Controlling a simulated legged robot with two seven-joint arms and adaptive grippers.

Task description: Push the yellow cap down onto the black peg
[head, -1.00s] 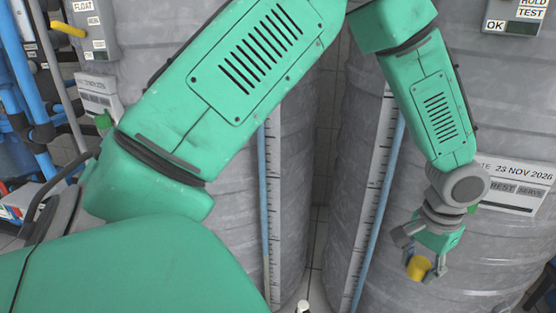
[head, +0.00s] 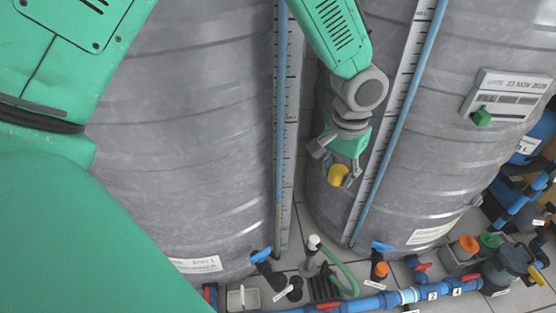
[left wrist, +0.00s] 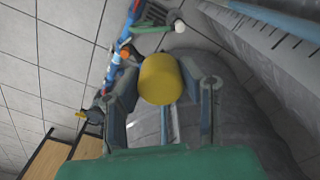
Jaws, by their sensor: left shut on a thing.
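My left gripper (head: 335,164) hangs in front of the grey tanks in the head view, on an arm that comes down from the top. It is shut on the yellow cap (head: 338,177). In the left wrist view the cap (left wrist: 160,80) sits between the two fingers, its round end facing the camera. The cap is in the air, above the floor-level pipework. A small black round fitting (head: 295,286) stands low at the pipes; I cannot tell whether it is the black peg. My right gripper is not in view.
Two ribbed grey tanks (head: 190,130) stand behind, with a scaled blue sight tube (head: 400,120) near the gripper. Below run blue pipes (head: 385,300) with red and blue valve handles, a white-topped post (head: 313,243) and a green hose (head: 345,275). A narrow tiled gap separates the tanks.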

